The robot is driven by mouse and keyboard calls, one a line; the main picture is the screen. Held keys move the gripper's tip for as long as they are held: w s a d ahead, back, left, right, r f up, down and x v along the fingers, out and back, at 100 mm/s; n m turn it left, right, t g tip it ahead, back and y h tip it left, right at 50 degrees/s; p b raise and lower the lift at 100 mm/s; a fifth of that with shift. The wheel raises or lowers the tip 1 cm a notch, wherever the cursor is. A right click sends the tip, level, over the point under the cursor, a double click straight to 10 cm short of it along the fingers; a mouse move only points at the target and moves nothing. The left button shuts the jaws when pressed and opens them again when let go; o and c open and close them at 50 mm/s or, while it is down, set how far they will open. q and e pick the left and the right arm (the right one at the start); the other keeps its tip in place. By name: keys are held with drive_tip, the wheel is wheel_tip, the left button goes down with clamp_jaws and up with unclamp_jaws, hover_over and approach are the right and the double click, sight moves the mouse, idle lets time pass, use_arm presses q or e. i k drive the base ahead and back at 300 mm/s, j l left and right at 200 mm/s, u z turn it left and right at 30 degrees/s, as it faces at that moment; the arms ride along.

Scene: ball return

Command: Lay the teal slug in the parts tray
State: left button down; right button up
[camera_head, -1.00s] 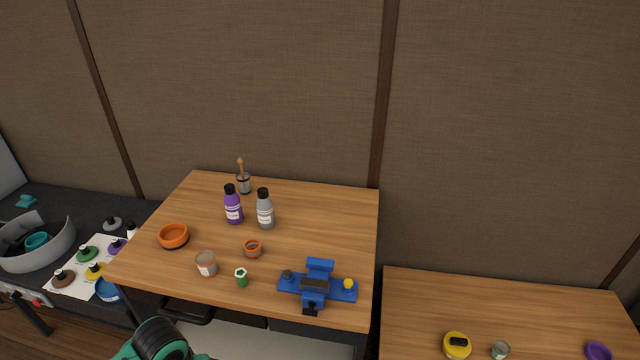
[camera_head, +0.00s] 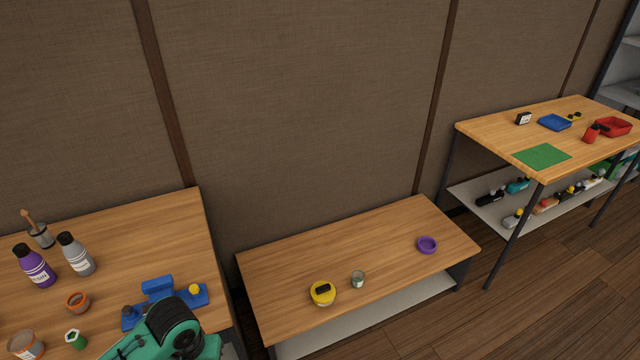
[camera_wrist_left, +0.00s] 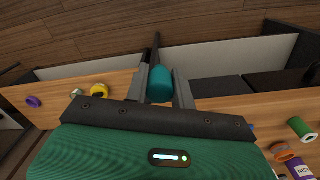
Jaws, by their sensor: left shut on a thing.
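The teal slug (camera_wrist_left: 160,88) is a short cylinder in the left wrist view, held between the two dark fingers of my left gripper (camera_wrist_left: 162,74). The gripper is shut on it, clear of the tables. In the head view my green left arm shows at the bottom left, but the fingers and slug do not. A blue tray (camera_head: 554,122) and a red tray (camera_head: 613,127) sit on the far right table. I cannot tell which is the parts tray. My right gripper is not in view.
The low middle table (camera_head: 390,245) holds a yellow container (camera_head: 322,293), a small jar (camera_head: 358,279) and a purple dish (camera_head: 427,245). A green mat (camera_head: 542,156) lies on the right table. Open floor lies in front.

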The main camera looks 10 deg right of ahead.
sight(554, 124)
drive_tip(key=z, duration=1.55)
drive_tip(key=i+z, duration=0.75)
drive_tip(key=z, duration=0.15)
drive_tip(key=i+u, duration=0.25)
drive_tip(key=i, duration=2.55)
drive_tip(key=i+u, duration=0.2)
drive_tip(key=i, duration=0.3)
drive_tip(key=i+l+u, duration=0.15)
drive_tip(key=i, duration=0.3)
drive_tip(key=i+l+u, duration=0.2)
drive_tip(key=i, duration=0.3)
drive_tip(key=j, duration=0.1)
